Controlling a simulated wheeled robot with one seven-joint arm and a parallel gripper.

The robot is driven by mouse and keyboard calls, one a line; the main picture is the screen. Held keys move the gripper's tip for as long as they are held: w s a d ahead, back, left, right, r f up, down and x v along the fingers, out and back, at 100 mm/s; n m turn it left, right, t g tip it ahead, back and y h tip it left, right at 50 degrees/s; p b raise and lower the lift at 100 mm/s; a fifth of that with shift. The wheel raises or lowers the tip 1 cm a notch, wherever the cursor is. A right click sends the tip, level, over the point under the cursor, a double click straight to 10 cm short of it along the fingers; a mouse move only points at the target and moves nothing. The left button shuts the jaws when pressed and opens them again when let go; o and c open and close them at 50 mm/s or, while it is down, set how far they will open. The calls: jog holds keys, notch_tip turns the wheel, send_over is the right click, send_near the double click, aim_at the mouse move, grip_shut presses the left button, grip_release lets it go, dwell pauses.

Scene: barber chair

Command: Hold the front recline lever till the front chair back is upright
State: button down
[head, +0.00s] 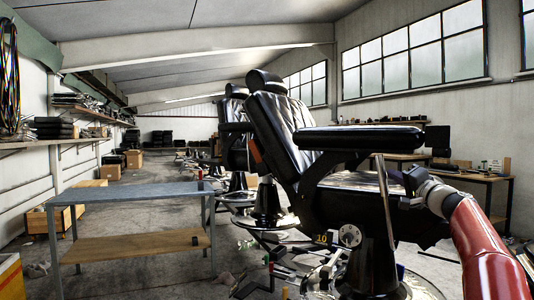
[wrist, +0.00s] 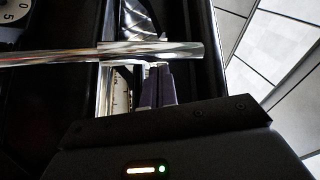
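The front barber chair (head: 345,190) fills the right of the head view. Its black back (head: 279,135) leans back to the left, off upright. In the wrist view a shiny chrome lever (wrist: 90,56) runs across the picture. My gripper (wrist: 157,68) has its two dark fingers close together, with the tips at the lever's lower edge. The fingers look shut, and the lever passes across their tips, not between them. Whether they touch it is unclear. In the head view my gripper (head: 412,180) is at the chair's right side, its fingertips hard to make out.
A thin chrome bar (head: 385,195) slants below the black armrest (head: 360,138). More chairs (head: 234,125) stand in a row behind. A blue-grey table (head: 130,193) is at the left. A bench (head: 480,180) stands at the right wall. Small items lie on the floor near the chair base.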

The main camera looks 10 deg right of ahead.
jog(key=shift+w+a+f, duration=0.1)
jog(key=shift+w+a, duration=0.05)
jog(key=shift+a, duration=0.05)
jog(key=shift+w+a+f+b, duration=0.25)
jog(key=shift+w+a+b, duration=0.1)
jog(key=shift+w+a, duration=0.25)
jog(key=shift+s, duration=0.1)
jog(key=shift+s+d+r, duration=0.35)
jog(key=shift+s+d, duration=0.4)
jog(key=shift+d, duration=0.15)
jog(key=shift+s+d+r, duration=0.3)
jog(key=shift+s+d, duration=0.45)
jog(key=shift+d, duration=0.1)
dwell(0.4)
jog(key=shift+w+a+f, duration=0.15)
jog(key=shift+w+a, duration=0.35)
jog(key=shift+a, duration=0.1)
